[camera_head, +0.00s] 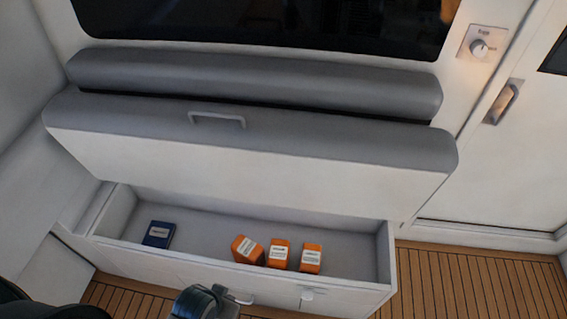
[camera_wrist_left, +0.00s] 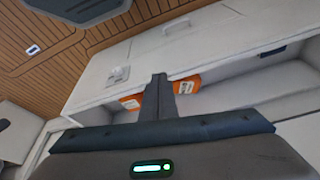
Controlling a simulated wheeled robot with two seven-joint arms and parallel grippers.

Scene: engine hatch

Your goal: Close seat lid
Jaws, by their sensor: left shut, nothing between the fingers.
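The seat lid (camera_head: 270,165) is raised and tilted open over the seat box (camera_head: 125,215). Its grey cushioned top carries a small handle (camera_head: 217,119), and its white face is turned towards me. My left gripper (camera_head: 208,298) is at the bottom of the head view, by the front of the box and apart from the lid. In the left wrist view its fingers (camera_wrist_left: 159,82) are together and empty, in front of the open box. My right gripper is in neither view.
Inside the box are a blue carton (camera_head: 158,234) and several orange cartons (camera_head: 278,254). A grey backrest (camera_head: 250,80) lies behind the lid. Bare wooden floor (camera_head: 470,285) is at the right, beside a white door (camera_head: 500,165).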

